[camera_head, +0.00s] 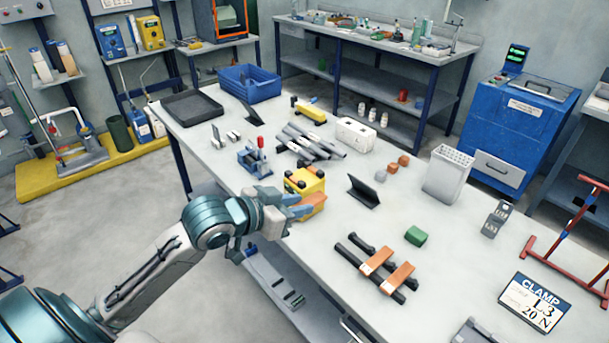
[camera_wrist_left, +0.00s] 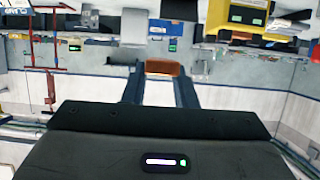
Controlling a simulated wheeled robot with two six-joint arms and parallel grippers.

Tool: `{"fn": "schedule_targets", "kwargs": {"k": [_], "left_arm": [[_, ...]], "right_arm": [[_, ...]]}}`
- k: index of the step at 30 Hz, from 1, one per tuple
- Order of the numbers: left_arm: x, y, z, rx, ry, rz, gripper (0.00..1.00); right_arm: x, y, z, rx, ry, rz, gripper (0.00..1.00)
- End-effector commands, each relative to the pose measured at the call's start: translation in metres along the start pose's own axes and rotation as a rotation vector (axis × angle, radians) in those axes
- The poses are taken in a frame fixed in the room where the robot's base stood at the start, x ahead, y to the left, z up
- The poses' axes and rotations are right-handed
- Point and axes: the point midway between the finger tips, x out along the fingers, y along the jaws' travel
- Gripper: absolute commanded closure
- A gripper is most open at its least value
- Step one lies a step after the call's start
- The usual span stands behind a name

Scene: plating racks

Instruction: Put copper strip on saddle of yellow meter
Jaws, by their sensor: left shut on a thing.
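My left gripper (camera_head: 302,207) reaches in from the left at the table's near edge. It is shut on a copper strip (camera_head: 314,203), which also shows between the fingertips in the left wrist view (camera_wrist_left: 162,67). The yellow meter (camera_head: 305,181), a box with black parts on top, stands right behind the gripper and strip. The strip overlaps its near side in the picture; I cannot tell whether they touch. Two more copper strips (camera_head: 377,261) (camera_head: 398,277) lie across a pair of black bars (camera_head: 352,262). My right gripper is not in view.
A blue device with a red knob (camera_head: 254,160) stands left of the meter. Behind are grey bars (camera_head: 310,142) and a white box (camera_head: 355,133). A dark angled plate (camera_head: 363,191) and green block (camera_head: 415,236) stand to the right. A clamp card (camera_head: 535,303) lies at lower right.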

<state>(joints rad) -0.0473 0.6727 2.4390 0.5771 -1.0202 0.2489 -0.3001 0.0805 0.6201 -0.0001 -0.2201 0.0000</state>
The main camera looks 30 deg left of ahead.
Motion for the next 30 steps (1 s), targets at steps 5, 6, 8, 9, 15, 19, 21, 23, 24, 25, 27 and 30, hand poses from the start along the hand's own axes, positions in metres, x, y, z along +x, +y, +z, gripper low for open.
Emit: {"fn": "schedule_targets", "kwargs": {"k": [5, 6, 8, 9, 15, 19, 21, 23, 24, 25, 27, 30], "left_arm": [[0.001, -0.012, -0.011, -0.002, -0.001, -0.011, 1.00], [0.004, -0.016, -0.013, -0.003, -0.002, -0.012, 1.00], [0.011, -0.025, -0.016, -0.006, -0.003, -0.013, 1.00], [0.016, -0.033, -0.018, -0.006, -0.002, -0.014, 1.00], [0.051, -0.074, -0.028, -0.009, 0.000, -0.013, 1.00], [0.072, -0.100, -0.033, -0.008, -0.001, -0.013, 1.00], [0.082, -0.111, -0.035, -0.008, 0.000, -0.012, 1.00], [0.089, -0.119, -0.036, -0.007, -0.001, -0.012, 1.00], [0.093, -0.123, -0.037, -0.005, -0.001, -0.012, 1.00], [0.095, -0.125, -0.036, -0.006, -0.001, -0.011, 1.00], [0.098, -0.129, -0.036, -0.004, 0.000, -0.010, 1.00], [0.102, -0.130, -0.031, -0.006, -0.002, -0.009, 1.00]], "right_arm": [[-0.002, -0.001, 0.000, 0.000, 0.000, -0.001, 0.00], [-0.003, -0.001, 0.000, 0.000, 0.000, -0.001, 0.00], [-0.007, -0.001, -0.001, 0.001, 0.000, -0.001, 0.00], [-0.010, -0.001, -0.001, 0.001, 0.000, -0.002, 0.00], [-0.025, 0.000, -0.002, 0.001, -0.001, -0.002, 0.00], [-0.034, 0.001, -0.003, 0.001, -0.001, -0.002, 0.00], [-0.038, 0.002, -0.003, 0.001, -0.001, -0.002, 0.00], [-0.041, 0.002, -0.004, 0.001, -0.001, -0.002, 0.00], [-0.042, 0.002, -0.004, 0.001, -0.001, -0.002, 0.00], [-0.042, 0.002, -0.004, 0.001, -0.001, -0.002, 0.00], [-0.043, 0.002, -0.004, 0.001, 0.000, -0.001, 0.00], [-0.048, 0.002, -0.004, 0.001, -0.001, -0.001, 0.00]]}}
